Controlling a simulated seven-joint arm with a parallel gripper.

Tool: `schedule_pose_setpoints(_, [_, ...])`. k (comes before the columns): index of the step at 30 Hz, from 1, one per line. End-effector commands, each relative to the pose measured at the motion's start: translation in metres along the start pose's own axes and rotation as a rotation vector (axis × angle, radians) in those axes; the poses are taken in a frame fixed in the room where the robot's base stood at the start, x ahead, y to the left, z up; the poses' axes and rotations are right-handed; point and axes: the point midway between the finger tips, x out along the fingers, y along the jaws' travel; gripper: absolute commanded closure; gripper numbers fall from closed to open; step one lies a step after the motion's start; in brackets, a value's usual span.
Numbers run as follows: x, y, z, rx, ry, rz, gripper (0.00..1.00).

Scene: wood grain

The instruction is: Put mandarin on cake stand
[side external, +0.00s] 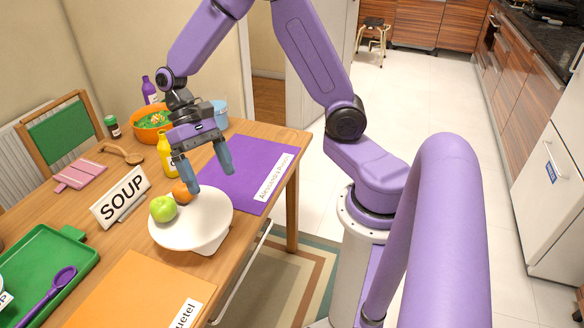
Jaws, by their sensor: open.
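The mandarin (180,194) is a small orange fruit that appears to rest on the far left part of the white cake stand (205,215). A green apple (163,208) sits in front of it on the stand and hides a little of it. My gripper (210,180) is open and empty above the stand's far edge, fingers pointing down. Its left finger tip is right beside the mandarin in the picture; I cannot tell whether they touch. The right finger hangs over the purple placemat side.
A SOUP sign (121,196) stands left of the stand. A yellow bottle (166,155) and an orange bowl (150,121) are behind. A purple placemat (250,170) lies right, an orange placemat (135,290) in front, and a green tray (45,270) at left.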

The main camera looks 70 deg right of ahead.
Motion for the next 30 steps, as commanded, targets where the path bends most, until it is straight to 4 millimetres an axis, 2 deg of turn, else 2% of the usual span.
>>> schedule_pose_setpoints(1, [0.003,-0.002,0.018,-0.086,0.029,0.047,0.07])
schedule_pose_setpoints(6, [0.014,0.002,0.069,-0.372,0.119,0.195,0.07])
schedule_pose_setpoints(15, [0.031,0.028,0.139,-0.902,0.271,0.399,0.07])
schedule_pose_setpoints(22, [0.039,0.046,0.165,-1.190,0.346,0.480,0.07])
schedule_pose_setpoints(30, [0.041,0.050,0.170,-1.262,0.364,0.498,0.07])
